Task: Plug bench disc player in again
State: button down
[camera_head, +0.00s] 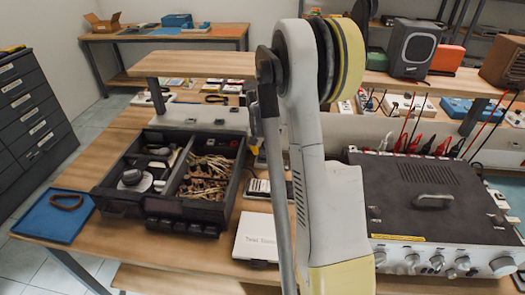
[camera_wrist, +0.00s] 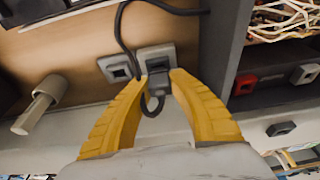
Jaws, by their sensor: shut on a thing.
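In the wrist view my gripper (camera_wrist: 160,78) has its two yellow fingers closed around a small black plug (camera_wrist: 157,82). A cable loop hangs from the plug. The plug is right in front of a grey square socket (camera_wrist: 157,55); I cannot tell whether it is seated or only touching. A second grey socket (camera_wrist: 117,67) beside it is empty. A black cable (camera_wrist: 122,28) curves past above the sockets. In the head view my arm hides my gripper and the sockets. I cannot clearly tell which device is the disc player.
In the head view a black divided tray (camera_head: 120,207) with coiled wires sits left on the bench. A large knobbed device (camera_head: 430,205) stands right, with red and black leads behind. A white box (camera_head: 256,236) and a blue mat (camera_head: 50,220) lie near the front. A grey peg (camera_wrist: 42,102) protrudes left in the wrist view.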

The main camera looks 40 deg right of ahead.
jog(key=shift+f+b, duration=0.6)
dwell(2.4)
jog(key=c, duration=1.2)
grip_release()
jog(key=shift+r, duration=0.1)
jog(key=shift+w+d+p+v, duration=0.15)
jog(key=shift+p+v, duration=0.5)
jog(key=shift+v, duration=2.15)
jog(key=shift+w+d+p+v, duration=0.15)
jog(key=shift+p+v, duration=0.5)
jog(key=shift+v, duration=2.1)
jog(key=shift+w+d+p+v, duration=0.15)
jog(key=shift+p+v, duration=0.5)
jog(key=shift+v, duration=2.15)
jog(key=shift+r, duration=0.15)
